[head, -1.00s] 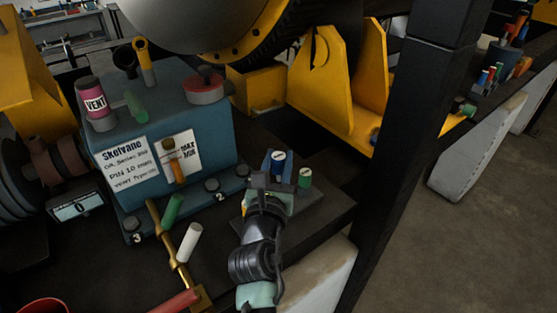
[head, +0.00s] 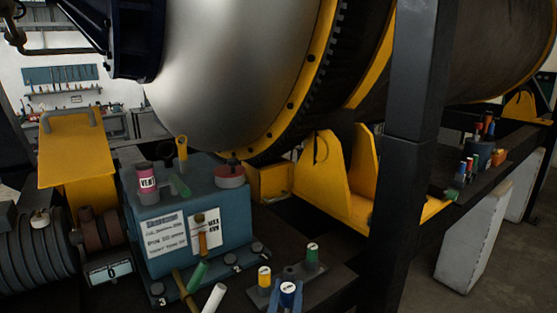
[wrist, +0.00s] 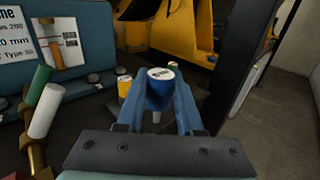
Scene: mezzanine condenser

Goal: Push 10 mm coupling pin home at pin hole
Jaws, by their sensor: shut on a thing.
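A blue pin with a white marked top (head: 289,288) is between the fingers of my gripper (head: 287,300) at the bottom edge of the head view. In the wrist view, my gripper (wrist: 160,98) is shut on the blue pin (wrist: 161,92), which looks upright. A pale, thinner shank shows below its head. The label on top is too small to read. A dark plate (head: 328,291) lies by the gripper and bears a yellow pin (head: 264,281) and a green pin (head: 312,256). I cannot make out the pin hole.
A blue-grey box (head: 180,245) with a pink VENT cap (head: 147,180) and labels stands at left. A small display (head: 110,270) sits beside it. A black post (head: 405,180) rises at right. A green and a white cylinder (head: 214,298) stick up at the front.

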